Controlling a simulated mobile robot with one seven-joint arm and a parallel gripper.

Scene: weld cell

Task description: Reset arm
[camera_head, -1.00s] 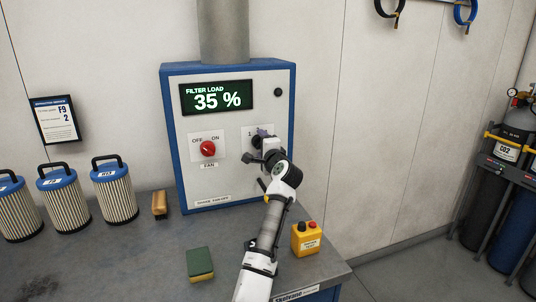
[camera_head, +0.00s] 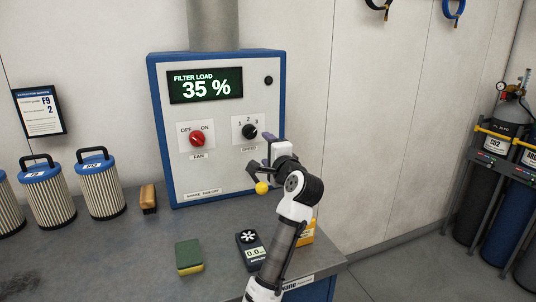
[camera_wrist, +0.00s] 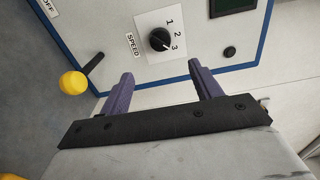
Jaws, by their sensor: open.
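My gripper (camera_wrist: 160,76) is open and empty, its two purple fingers apart. In the head view my gripper (camera_head: 270,150) is in front of the right part of the blue-edged filter cabinet (camera_head: 285,85), just below and right of the black speed knob (camera_head: 249,131). In the wrist view the speed knob (camera_wrist: 160,40) lies beyond the fingertips, clear of them; its white mark appears to point towards 3. The red fan knob (camera_head: 197,139) sits left of it. The display (camera_head: 206,86) reads filter load 35 %.
A yellow-tipped lever (camera_head: 262,188) stands out close to my gripper. On the bench are a handheld meter (camera_head: 250,252), a green-yellow sponge (camera_head: 189,255), a brush (camera_head: 148,199), several filters (camera_head: 101,190) and a yellow button box (camera_head: 307,234) partly behind my arm. Gas cylinders (camera_head: 485,185) stand at right.

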